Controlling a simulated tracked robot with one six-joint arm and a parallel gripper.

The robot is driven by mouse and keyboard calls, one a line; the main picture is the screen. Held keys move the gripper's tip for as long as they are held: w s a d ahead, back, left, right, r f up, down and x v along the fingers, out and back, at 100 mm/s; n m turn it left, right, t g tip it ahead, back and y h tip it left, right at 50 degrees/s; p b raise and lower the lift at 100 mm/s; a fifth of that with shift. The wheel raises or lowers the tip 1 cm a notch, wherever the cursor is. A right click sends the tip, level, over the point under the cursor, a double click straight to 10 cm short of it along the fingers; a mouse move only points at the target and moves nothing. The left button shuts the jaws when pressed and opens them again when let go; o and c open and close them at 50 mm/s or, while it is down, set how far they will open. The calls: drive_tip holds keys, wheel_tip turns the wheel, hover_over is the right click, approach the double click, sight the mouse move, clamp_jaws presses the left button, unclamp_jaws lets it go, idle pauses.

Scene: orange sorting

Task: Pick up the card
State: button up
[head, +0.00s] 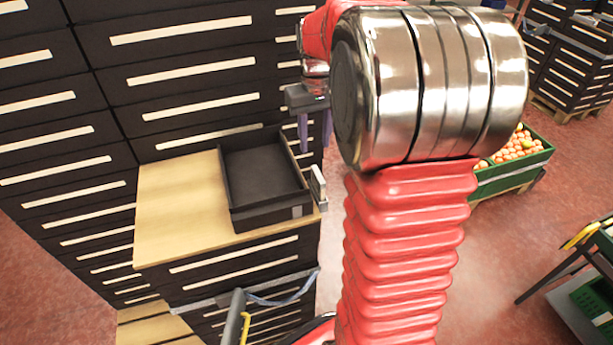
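A small pale upright piece (318,187), which may be the card, stands at the right side of a black open tray (240,213). It is too small to be sure. The tray sits on a light wooden top and looks empty. My gripper (315,140), with two purple fingers, hangs beyond the tray's far right corner, above and behind the pale piece. Its fingers are apart with nothing seen between them. My red arm and its metal joint hide part of the space to the right of the gripper.
Stacked black crates (180,75) with pale slots rise behind and left of the wooden top (175,215). A green crate of oranges (512,172) stands at the right. A dark stand (566,262) is at the far right. Red floor between is clear.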

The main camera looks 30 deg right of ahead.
sight(318, 174)
drive_tip(key=shift+w+d+f, duration=0.15)
drive_tip(key=shift+d+f, duration=0.15)
drive_tip(key=shift+d, duration=0.2)
drive_tip(key=shift+w+d+f, duration=0.15)
drive_tip(key=shift+d+f, duration=0.1)
drive_tip(key=shift+d, duration=0.2)
drive_tip(key=shift+f, duration=0.15)
wheel_tip(318, 174, down, 8)
drive_tip(key=shift+f, duration=0.15)
drive_tip(key=shift+w+f, duration=0.1)
drive_tip(key=shift+f, duration=2.5)
clamp_jaws()
